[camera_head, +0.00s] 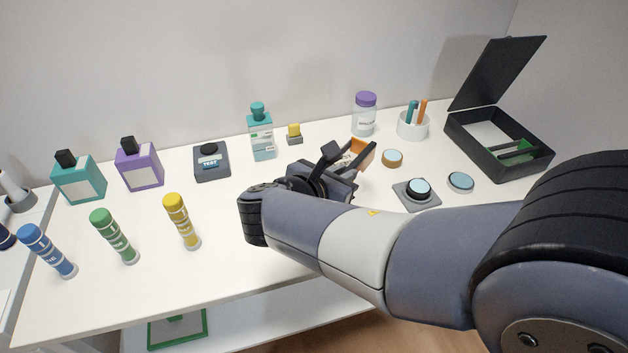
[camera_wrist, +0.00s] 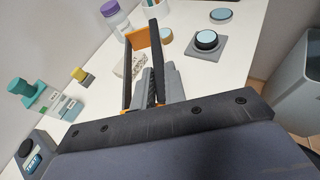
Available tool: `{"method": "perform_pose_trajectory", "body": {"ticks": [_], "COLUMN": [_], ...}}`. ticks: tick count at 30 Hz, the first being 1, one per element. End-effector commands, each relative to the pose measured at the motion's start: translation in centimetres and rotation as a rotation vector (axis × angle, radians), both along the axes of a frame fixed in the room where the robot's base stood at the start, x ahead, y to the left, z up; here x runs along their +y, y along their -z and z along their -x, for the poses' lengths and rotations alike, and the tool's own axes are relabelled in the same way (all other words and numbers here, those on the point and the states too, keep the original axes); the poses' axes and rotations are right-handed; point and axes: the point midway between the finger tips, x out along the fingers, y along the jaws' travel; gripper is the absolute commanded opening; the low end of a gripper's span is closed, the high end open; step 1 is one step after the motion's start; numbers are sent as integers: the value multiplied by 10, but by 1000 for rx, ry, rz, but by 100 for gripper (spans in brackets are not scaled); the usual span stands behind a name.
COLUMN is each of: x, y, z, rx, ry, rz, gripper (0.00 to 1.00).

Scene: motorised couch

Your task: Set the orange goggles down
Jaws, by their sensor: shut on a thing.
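The orange goggles (camera_wrist: 138,40) have an orange lens front and long dark side arms. They are in my gripper (camera_wrist: 158,74), whose grey fingers are closed around one dark side arm. The lens points away from the wrist, over the white table. In the head view the orange lens (camera_head: 363,152) shows just beyond my gripper (camera_head: 346,174), near the middle of the table. The arm hides part of the goggles and the fingers there. I cannot tell whether the lens touches the table.
A speckled pale item (camera_wrist: 139,63) lies below the goggles. A round wooden disc (camera_head: 392,158), a button on a grey base (camera_head: 417,193) and a blue disc (camera_head: 461,182) lie to the right. A teal bottle (camera_head: 261,138) stands behind left. The front-left table (camera_head: 225,265) has free room.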

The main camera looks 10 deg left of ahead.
Motion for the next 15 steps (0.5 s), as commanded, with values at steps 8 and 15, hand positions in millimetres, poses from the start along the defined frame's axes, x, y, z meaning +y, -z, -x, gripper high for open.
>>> {"method": "perform_pose_trajectory", "body": {"ticks": [8,15], "x": [43,46], "y": [4,47], "z": [36,39], "rx": [0,2], "ry": [-138,-146], "rz": [0,5], "gripper": [0,0]}}
